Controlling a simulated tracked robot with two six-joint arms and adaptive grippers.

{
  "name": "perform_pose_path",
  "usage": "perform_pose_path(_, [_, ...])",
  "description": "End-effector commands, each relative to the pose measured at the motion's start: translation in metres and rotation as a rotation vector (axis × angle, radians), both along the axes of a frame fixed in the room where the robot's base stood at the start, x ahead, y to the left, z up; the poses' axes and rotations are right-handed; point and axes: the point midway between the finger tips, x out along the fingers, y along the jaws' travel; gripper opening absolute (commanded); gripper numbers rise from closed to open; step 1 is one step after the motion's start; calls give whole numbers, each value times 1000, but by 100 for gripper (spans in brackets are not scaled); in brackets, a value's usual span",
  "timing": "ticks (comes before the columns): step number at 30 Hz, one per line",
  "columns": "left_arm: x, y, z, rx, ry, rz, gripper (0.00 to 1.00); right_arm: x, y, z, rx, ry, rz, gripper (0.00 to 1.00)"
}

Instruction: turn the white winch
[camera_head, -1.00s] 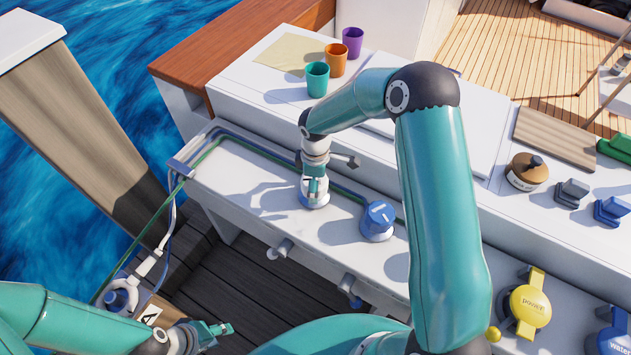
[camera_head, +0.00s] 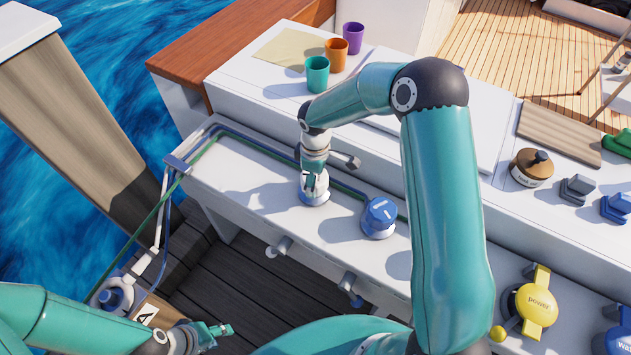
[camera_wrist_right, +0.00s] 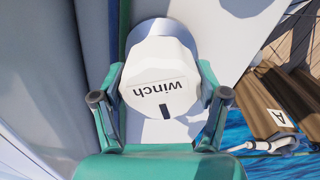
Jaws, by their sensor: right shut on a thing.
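The white winch (camera_head: 313,195) is a squat white knob on the white bench top in the head view. In the right wrist view the winch (camera_wrist_right: 160,78) fills the middle, with the word "winch" upside down and a dark mark on its face. My right gripper (camera_head: 315,178) points down over it. Its two fingers (camera_wrist_right: 163,108) lie on opposite sides of the knob, shut on it. My left gripper (camera_head: 222,330) is low at the left, away from the winch, with its finger gap unclear.
A blue knob (camera_head: 379,217) stands close to the right of the winch. Green and blue lines (camera_head: 240,137) run along the bench. Teal (camera_head: 317,75), orange (camera_head: 336,55) and purple (camera_head: 353,38) cups stand behind. A yellow power switch (camera_head: 536,304) is at the lower right.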

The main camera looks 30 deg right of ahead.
Motion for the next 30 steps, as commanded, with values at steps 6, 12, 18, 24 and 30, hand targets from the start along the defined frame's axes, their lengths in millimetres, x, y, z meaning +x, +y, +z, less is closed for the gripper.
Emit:
perform_pose_path(6, [0, 0, -24, 0, 0, 0, 40, 1, 0, -3, 0, -6, -170, 39])
perform_pose_path(12, [0, 0, -37, 0, 0, 0, 40, 1, 0, -2, -1, -6, -312, 39])
perform_pose_path(18, [0, 0, -44, 0, 0, 0, 40, 1, 1, -1, 1, -6, -414, 39])
perform_pose_path(24, [0, 0, -47, 0, 0, 0, 40, 1, 1, 0, 0, -5, -461, 39])
perform_pose_path(30, [0, 0, -47, 0, 0, 0, 40, 1, 1, 1, 0, -5, -470, 39])
